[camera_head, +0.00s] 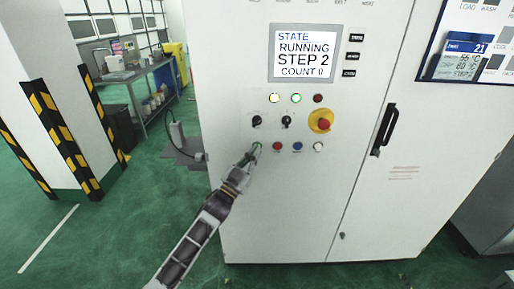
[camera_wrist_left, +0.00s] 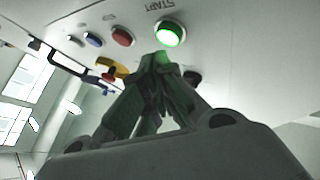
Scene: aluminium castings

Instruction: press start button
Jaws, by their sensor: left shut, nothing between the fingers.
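The start button (camera_wrist_left: 170,34) is a round button with a lit green ring under the label START in the left wrist view. In the head view its green edge (camera_head: 258,146) shows at the left end of the lower button row, partly covered by my gripper. My left gripper (camera_head: 250,157) is shut and empty, with its tips at or very near the button. In the left wrist view the closed fingertips (camera_wrist_left: 160,58) lie just beside the button's lower edge; I cannot tell whether they touch it. My right gripper is not in view.
The white cabinet's screen (camera_head: 304,53) reads STATE RUNNING STEP 2. Red (camera_head: 277,146), blue (camera_head: 297,146) and white (camera_head: 318,146) buttons sit right of the start button. A red emergency stop (camera_head: 322,121) on yellow and black knobs (camera_head: 257,121) are above. A door handle (camera_head: 384,129) stands out at right.

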